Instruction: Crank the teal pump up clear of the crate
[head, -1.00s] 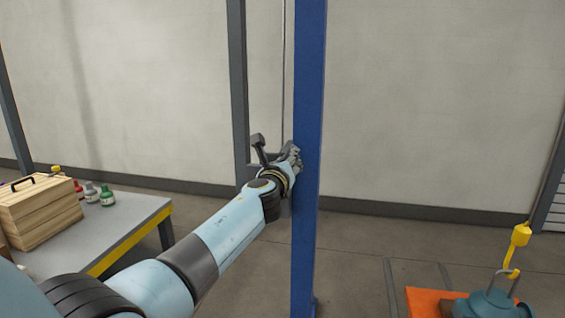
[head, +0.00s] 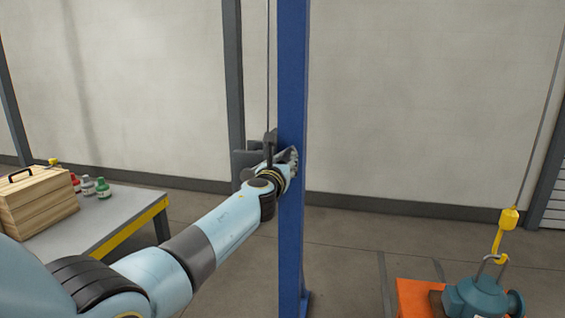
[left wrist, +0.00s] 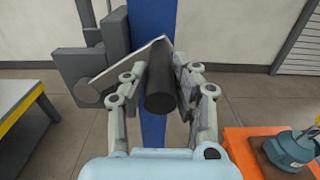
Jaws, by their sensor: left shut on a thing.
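The teal pump (head: 478,297) is at the lower right in the head view, cut off by the bottom edge. A yellow hook (head: 504,232) on a cable meets the grey shackle on its top. The pump also shows in the left wrist view (left wrist: 296,148), over a brown block by an orange surface. I cannot tell whether they touch. My left gripper (head: 292,160) is at the blue post. In the left wrist view, its fingers (left wrist: 160,85) are shut around the black crank handle (left wrist: 160,88), which joins a silver crank arm (left wrist: 128,62). My right gripper is not in view.
The blue post (head: 292,80) stands close to my left gripper. A dark winch housing (left wrist: 92,55) is beside it. A grey table (head: 120,208) with a wooden box (head: 38,201) and small bottles is at the left. Floor shows between post and pump.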

